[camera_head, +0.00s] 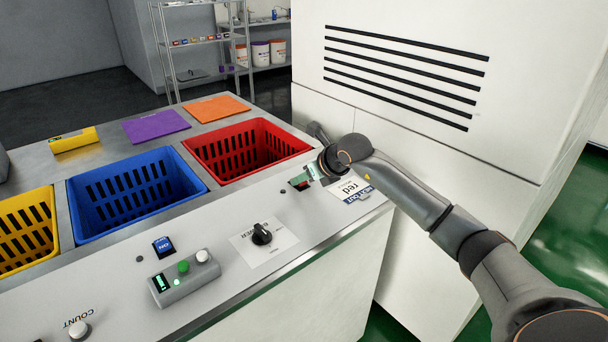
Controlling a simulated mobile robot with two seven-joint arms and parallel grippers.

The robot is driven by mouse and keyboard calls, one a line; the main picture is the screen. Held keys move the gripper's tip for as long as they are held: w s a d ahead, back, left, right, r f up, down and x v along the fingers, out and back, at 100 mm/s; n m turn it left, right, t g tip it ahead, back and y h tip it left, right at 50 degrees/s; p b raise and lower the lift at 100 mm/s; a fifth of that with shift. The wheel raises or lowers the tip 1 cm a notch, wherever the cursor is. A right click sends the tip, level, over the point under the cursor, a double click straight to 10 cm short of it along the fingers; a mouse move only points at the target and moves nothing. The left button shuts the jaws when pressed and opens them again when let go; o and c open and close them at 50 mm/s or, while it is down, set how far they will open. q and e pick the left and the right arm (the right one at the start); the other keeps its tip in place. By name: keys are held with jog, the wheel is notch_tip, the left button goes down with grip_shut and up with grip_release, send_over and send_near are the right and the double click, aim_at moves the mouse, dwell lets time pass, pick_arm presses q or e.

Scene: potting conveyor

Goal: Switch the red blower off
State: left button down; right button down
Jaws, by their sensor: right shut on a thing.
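A white label reading "red" (350,188), with a blue strip of print along its lower edge, lies at the right end of the pale control panel (215,222). My right gripper (308,177) is at the panel top just left of this label. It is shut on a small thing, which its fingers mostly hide. A small dark and green part (298,184) shows by the fingertips; I cannot tell its switch position. The red blower itself is not clearly seen. My left gripper is not in view.
A black knob (261,234) on a white plate and a grey box with green and white buttons (184,278) sit on the panel. Red (216,149), blue (80,207) and yellow (28,264) crates stand behind it. A white cabinet (400,120) rises beyond my right arm.

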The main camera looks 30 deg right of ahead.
jog(key=c, duration=0.6)
grip_release()
jog(key=v, duration=1.2)
jog(key=shift+s+r+b, duration=0.15)
jog(key=shift+r+b, duration=0.05)
jog(key=shift+b, duration=0.1)
